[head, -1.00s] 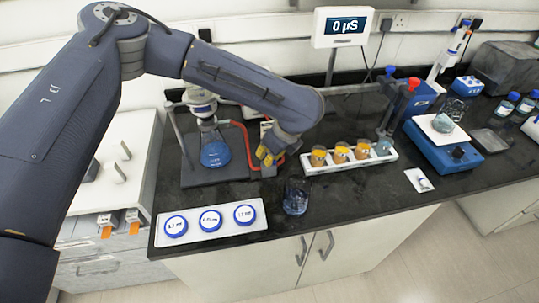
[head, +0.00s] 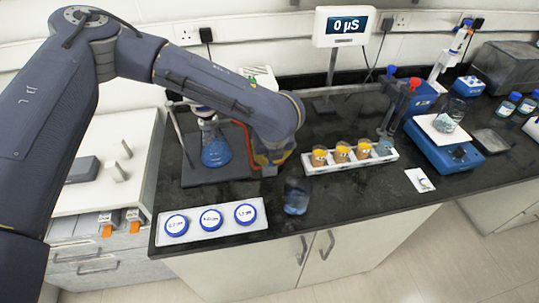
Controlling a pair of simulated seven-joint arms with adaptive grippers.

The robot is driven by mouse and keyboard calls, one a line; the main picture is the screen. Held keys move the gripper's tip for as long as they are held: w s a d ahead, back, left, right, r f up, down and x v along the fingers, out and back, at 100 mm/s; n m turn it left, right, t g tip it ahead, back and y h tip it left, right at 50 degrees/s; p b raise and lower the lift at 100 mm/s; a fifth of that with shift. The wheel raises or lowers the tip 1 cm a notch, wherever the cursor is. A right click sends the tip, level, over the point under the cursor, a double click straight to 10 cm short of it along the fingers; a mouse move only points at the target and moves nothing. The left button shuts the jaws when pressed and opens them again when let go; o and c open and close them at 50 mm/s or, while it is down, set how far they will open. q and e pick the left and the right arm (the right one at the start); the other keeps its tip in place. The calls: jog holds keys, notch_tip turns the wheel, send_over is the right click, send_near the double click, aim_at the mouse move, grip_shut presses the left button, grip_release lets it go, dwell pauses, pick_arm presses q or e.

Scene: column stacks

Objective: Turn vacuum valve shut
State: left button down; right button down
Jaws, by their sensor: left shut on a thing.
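My left gripper (head: 268,160) reaches down from the left and is shut just right of the flask stand, at the end of the red tubing (head: 246,140). It is at the vacuum valve, which my wrist and fingers mostly hide; a small red part (head: 269,171) shows beneath the fingers. The valve's handle angle cannot be seen. A flask with blue liquid (head: 216,152) stands on the dark stand base (head: 215,175), left of the gripper. My right gripper is not in view.
A glass beaker (head: 296,196) stands close in front of my gripper. A white rack (head: 318,168) with orange-filled cups is to the right. A white tray (head: 190,235) with blue-rimmed round dishes lies at the front left. A blue balance (head: 445,152) stands farther right.

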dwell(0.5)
pick_arm(q)
jog(key=c, duration=1.5)
grip_release()
jog(key=v, duration=1.2)
jog(key=shift+d, duration=0.1)
